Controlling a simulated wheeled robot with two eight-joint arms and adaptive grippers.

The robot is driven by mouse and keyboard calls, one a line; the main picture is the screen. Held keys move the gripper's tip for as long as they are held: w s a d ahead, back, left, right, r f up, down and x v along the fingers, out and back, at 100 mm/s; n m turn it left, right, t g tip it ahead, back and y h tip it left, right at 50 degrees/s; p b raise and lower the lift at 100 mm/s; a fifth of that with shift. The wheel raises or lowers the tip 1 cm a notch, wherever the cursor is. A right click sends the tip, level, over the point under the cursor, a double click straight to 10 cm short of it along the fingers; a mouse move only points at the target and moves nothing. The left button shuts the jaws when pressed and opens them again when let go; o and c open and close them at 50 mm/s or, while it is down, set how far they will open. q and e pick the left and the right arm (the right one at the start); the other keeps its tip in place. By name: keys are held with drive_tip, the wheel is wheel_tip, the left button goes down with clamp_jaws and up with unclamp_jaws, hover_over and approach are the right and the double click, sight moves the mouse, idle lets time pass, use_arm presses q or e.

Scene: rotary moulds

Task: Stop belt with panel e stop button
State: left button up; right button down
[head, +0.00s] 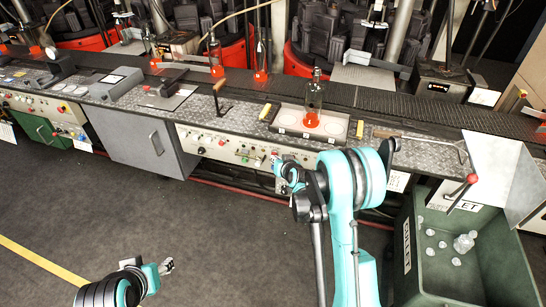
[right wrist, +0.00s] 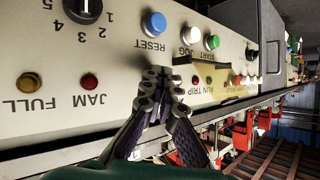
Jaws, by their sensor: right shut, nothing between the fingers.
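The control panel (head: 230,150) runs along the front of the bench below the belt (head: 400,104). My right gripper (head: 277,163) is at the panel's right part, fingers shut and empty. In the right wrist view its fingertips (right wrist: 157,75) are close in front of the panel face, below the blue RESET button (right wrist: 153,25); I cannot tell whether they touch it. The white JOG button (right wrist: 190,33) and green START button (right wrist: 211,42) are to their right. No e-stop button can be made out for certain; the fingers cover part of the panel. My left gripper (head: 167,266) is low over the floor, away from the panel.
A hot-based glass bottle (head: 314,98) stands on a plate with pale discs on the bench. A green cullet bin (head: 480,268) with glass pieces is at lower right. A red-knobbed lever (head: 471,179) sticks out above it. The grey floor (head: 120,205) before the bench is clear.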

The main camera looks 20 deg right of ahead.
drive_tip(key=shift+w+d, duration=0.2)
idle(0.4)
drive_tip(key=shift+w+d+r, duration=0.1)
drive_tip(key=shift+w+d, duration=0.15)
idle(0.3)
drive_tip(key=shift+s+a+b, duration=0.1)
drive_tip(key=shift+a+b, duration=0.05)
drive_tip(key=shift+b, duration=0.3)
drive_tip(key=s+a, duration=0.3)
drive_tip(key=s, duration=0.2)
drive_tip(key=shift+a+f+b, duration=0.25)
drive_tip(key=shift+a+b, duration=0.05)
drive_tip(key=shift+b, duration=0.15)
